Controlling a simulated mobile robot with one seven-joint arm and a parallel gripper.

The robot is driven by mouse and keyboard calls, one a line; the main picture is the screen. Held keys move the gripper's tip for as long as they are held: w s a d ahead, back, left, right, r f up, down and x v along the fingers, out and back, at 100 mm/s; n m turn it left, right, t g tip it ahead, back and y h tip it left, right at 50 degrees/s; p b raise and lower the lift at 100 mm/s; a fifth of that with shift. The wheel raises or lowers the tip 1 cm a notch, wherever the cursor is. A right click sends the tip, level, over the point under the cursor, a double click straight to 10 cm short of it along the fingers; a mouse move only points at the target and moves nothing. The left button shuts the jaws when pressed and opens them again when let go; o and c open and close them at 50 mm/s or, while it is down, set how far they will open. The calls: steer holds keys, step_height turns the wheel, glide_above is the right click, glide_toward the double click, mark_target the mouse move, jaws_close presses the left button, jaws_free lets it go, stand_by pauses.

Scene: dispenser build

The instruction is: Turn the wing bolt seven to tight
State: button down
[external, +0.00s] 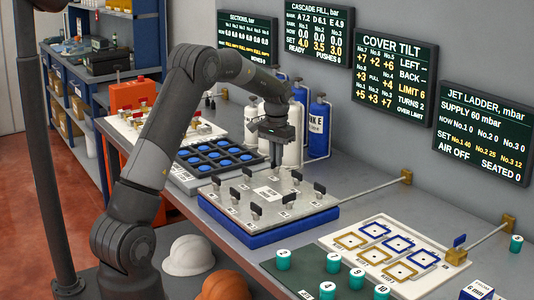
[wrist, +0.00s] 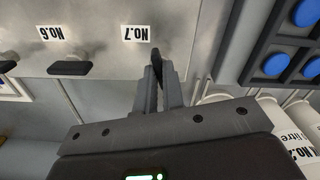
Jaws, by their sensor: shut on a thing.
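The wing bolt No.7 (wrist: 157,58) is a dark, thin wing standing beside its "No.7" label (wrist: 135,33) on the light grey cover plate (wrist: 105,15). My gripper (wrist: 160,78) is shut on this wing, one finger on each side. In the external view my gripper (external: 276,160) reaches down to the far edge of the cover plate (external: 300,205), which lies on a blue base. The bolt there is hidden by the fingers. The wing bolt No.6 (wrist: 69,68) stands apart in the wrist view, its wing lying across the picture.
Several other wing bolts stand on the plate, one at the near side (external: 255,211). A tray of blue discs (external: 220,158) and white and blue bottles (external: 319,125) are close by. The "COVER TILT" screen (external: 395,78) shows "LIMIT 6", "TURNS 2" and "OVER LIMIT".

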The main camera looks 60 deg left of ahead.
steer(key=shift+m, duration=1.1)
steer(key=c, duration=1.5)
jaws_free()
steer(key=shift+c, duration=0.2)
step_height(320, 180, up, 11)
steer(key=shift+f, duration=0.1)
